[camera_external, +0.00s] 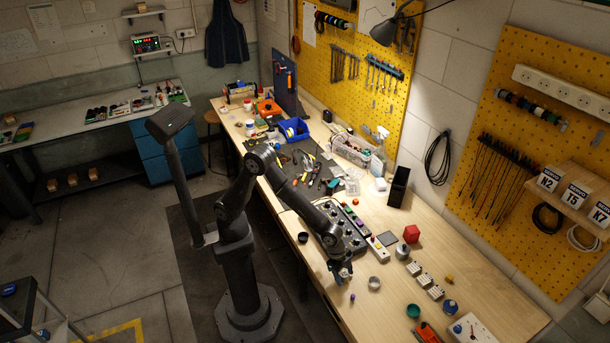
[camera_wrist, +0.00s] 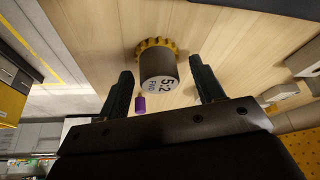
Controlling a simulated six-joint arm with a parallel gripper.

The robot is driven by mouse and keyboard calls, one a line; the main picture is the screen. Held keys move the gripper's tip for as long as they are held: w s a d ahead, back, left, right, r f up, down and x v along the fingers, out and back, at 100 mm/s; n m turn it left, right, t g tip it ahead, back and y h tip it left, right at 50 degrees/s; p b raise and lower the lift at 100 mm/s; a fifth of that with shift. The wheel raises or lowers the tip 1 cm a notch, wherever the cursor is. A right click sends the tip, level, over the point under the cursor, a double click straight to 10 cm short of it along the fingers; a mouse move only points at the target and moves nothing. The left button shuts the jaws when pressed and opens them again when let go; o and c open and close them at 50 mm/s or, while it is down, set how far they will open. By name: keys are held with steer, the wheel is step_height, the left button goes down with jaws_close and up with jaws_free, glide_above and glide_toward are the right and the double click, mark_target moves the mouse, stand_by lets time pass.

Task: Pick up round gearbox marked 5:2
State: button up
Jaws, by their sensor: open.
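The round gearbox (camera_wrist: 157,64) is a dark cylinder with a yellow toothed rim. A pale face with the marking 5:2 is turned toward the wrist camera. It stands on the wooden bench top. My gripper (camera_wrist: 161,72) is open, with one finger to each side of the gearbox in the wrist view and a visible gap on both sides. Nothing is held. In the external view my gripper (camera_external: 341,274) is low over the front part of the bench, and I cannot clearly pick out the gearbox there.
A small purple piece (camera_wrist: 140,103) lies near the left finger and also shows in the external view (camera_external: 352,297). A grey round part (camera_external: 374,283) sits to the right.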

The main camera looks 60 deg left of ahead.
steer(key=c, duration=1.1)
steer(key=shift+r, duration=0.15)
